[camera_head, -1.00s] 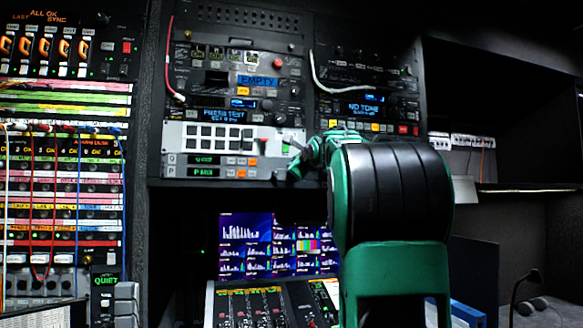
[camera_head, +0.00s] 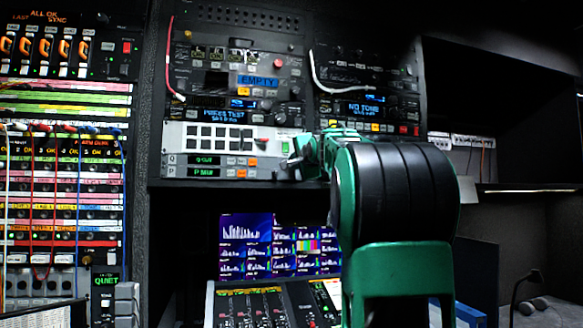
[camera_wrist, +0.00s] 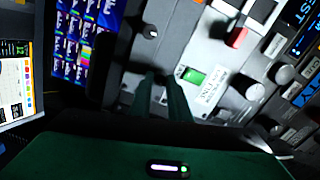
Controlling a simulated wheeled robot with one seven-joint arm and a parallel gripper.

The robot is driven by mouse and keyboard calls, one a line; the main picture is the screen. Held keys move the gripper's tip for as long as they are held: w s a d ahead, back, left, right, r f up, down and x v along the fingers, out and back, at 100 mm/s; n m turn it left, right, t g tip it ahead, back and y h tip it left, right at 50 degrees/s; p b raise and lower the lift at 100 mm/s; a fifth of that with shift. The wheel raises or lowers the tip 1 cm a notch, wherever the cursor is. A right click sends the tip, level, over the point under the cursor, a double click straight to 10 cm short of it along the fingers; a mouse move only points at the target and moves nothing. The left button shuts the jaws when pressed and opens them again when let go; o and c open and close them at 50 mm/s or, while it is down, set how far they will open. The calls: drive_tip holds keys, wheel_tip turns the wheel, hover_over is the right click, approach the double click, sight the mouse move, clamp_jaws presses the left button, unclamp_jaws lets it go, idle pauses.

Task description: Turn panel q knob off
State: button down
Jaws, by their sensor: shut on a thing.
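Panel q (camera_head: 178,160) is the upper of two thin rows, marked Q, with a green-lit display, below the light grey button panel. My gripper (camera_head: 285,163) reaches in from the right at the right end of this row. In the wrist view my two dark green fingers (camera_wrist: 160,78) are close together against the grey panel face, shut on the panel q knob. The knob is hidden between the fingertips, so its pointer cannot be read. Another small dark knob (camera_wrist: 151,32) with a white mark shows uncovered above the fingers in the wrist view.
Panel p (camera_head: 178,172) lies just below. A green button (camera_wrist: 193,75) and a red switch (camera_wrist: 237,37) are close to the fingers. A shelf edge runs under the racks, with monitors (camera_head: 280,245) and a mixing desk (camera_head: 265,305) below.

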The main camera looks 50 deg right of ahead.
drive_tip(key=shift+w+a+f+n+h, duration=0.1)
drive_tip(key=shift+f+n, duration=0.05)
drive_tip(key=shift+n, duration=5.6)
drive_tip(key=shift+d+f+n+h, duration=0.1)
drive_tip(key=shift+f+n, duration=0.05)
drive_tip(key=shift+n, duration=5.65)
drive_tip(key=shift+w+a+f+n+h, duration=0.1)
drive_tip(key=shift+f+n, duration=0.05)
drive_tip(key=shift+n, duration=5.9)
drive_tip(key=c, duration=1.7)
unclamp_jaws()
drive_tip(key=shift+o, duration=0.2)
drive_tip(key=shift+s+r, duration=0.15)
drive_tip(key=shift+r, duration=0.05)
drive_tip(key=v, duration=1)
drive_tip(key=shift+s+a+f, duration=0.2)
drive_tip(key=shift+s+f, duration=0.05)
drive_tip(key=shift+f, duration=0.05)
